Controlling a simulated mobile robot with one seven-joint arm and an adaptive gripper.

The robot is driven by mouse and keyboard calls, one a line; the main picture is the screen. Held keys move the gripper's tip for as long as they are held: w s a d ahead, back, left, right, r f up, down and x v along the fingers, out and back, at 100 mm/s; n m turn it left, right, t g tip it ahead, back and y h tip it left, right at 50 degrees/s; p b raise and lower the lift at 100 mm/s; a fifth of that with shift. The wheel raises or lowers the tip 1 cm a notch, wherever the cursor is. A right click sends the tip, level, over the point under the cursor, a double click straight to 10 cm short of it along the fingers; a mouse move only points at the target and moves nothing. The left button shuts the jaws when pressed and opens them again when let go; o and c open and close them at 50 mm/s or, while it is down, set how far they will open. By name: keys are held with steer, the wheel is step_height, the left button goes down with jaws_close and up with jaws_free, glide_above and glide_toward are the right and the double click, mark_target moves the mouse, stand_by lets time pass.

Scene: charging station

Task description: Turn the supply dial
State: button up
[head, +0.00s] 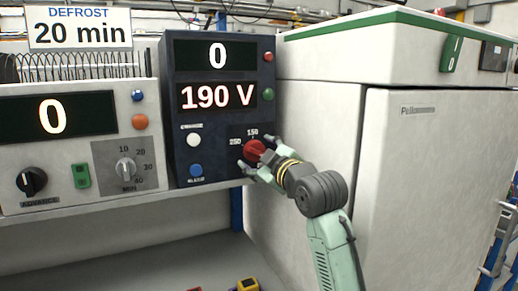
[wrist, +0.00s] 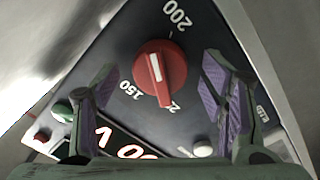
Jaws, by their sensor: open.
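The red supply dial (head: 254,151) is on the front of a dark charging unit (head: 181,130), whose displays read 0 and 190 V. In the wrist view the dial (wrist: 160,72) has a white mark, near labels 150 and 200; a third label is partly hidden. My gripper (head: 260,154) is at the dial. In the wrist view the gripper (wrist: 160,62) is open, with one purple-padded finger on each side of the dial. Gaps show between both pads and the dial.
A large white cabinet (head: 420,180) stands close on the right.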

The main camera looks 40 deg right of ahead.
steer(key=shift+w, duration=0.25)
steer(key=c, duration=1.2)
steer(key=shift+o, duration=0.2)
steer(key=shift+m, duration=2.9)
